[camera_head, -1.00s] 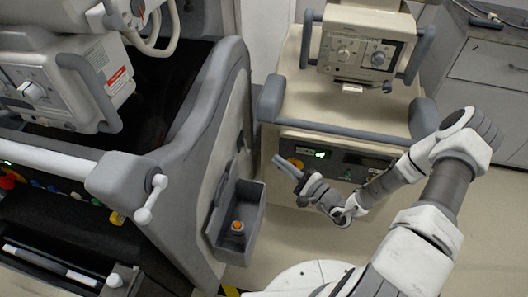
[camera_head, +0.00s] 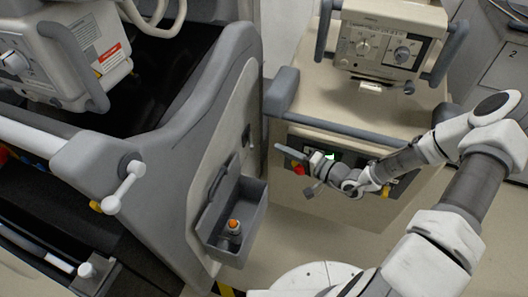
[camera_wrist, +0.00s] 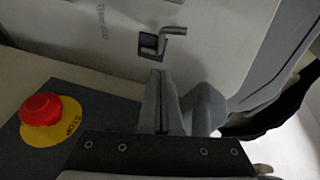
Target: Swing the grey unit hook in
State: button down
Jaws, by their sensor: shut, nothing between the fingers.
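The grey unit (camera_head: 212,120) stands at the left in the head view, its side panel facing the beige cart. The hook (camera_wrist: 168,40) is a bent metal piece sticking out of a small square recess in that panel, at the top middle of the wrist view. In the head view a small dark spot (camera_head: 247,138) on the panel seems to be the same place; its shape is too small to tell. My gripper (camera_head: 279,148) is shut and empty, pointing left towards the panel. In the wrist view its fingertips (camera_wrist: 161,74) are just below the hook, apparently apart from it.
A red stop button (camera_wrist: 40,108) on a yellow disc sits close at the left of my gripper in the wrist view. The beige cart (camera_head: 340,95) is just behind my gripper. A grey open bin (camera_head: 240,240) with an orange-topped item hangs lower on the grey unit.

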jog(key=w+a+f+b, duration=0.1)
jog(key=a, duration=0.4)
jog(key=shift+a, duration=0.4)
jog(key=shift+a, duration=0.1)
jog(key=shift+s+a+p, duration=0.3)
jog(key=shift+a+p, duration=0.6)
jog(key=shift+a, duration=0.15)
jog(key=shift+s+a+p, duration=0.25)
jog(key=shift+a+p, duration=0.6)
jog(key=shift+a, duration=0.25)
